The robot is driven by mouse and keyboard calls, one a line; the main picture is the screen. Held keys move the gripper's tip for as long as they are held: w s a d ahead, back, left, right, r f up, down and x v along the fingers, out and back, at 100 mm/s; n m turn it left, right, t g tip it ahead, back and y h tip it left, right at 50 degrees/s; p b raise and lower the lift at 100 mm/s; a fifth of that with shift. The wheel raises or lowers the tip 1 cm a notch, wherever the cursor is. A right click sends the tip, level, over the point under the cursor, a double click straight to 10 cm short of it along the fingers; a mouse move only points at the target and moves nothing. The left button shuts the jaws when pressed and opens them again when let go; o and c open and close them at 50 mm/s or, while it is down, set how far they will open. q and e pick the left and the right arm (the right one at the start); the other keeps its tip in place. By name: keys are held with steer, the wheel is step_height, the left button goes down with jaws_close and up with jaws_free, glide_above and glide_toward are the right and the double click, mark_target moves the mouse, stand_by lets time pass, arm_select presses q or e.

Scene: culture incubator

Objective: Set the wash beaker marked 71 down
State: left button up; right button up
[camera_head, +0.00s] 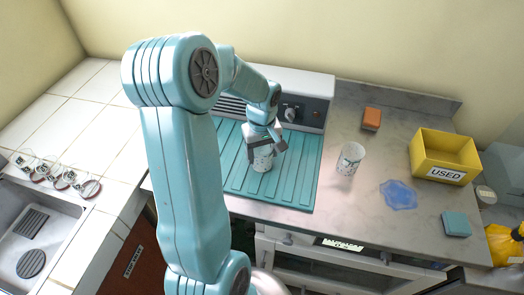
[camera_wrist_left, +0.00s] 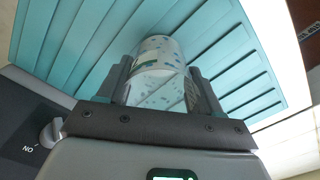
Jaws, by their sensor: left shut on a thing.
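My left gripper (camera_head: 267,146) is shut around a white beaker (camera_head: 262,161) with dark speckles. The beaker is upright on or just above the teal ribbed mat (camera_head: 236,186); I cannot tell whether it touches. In the left wrist view the beaker (camera_wrist_left: 158,70) sits between the two fingers (camera_wrist_left: 160,88), with a green and blue mark on its side. No number can be read on it. A second speckled white beaker (camera_head: 350,159) stands on the grey counter to the right of the mat. My right gripper is not in view.
A grey appliance with a knob (camera_head: 301,112) stands behind the mat. On the counter are an orange block (camera_head: 372,118), a blue puddle-like patch (camera_head: 398,195), a teal block (camera_head: 456,223) and a yellow bin marked USED (camera_head: 444,174). A sink (camera_head: 37,232) is at the left.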

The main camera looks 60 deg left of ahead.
arm_select(q)
steer(key=shift+s, duration=0.1)
steer(key=shift+f, duration=0.1)
steer(key=o, duration=1.1)
steer(key=shift+c, duration=0.2)
step_height(320, 180, up, 12)
steer(key=shift+d+r, duration=0.1)
steer(key=shift+r, duration=0.1)
steer(key=shift+f, duration=0.1)
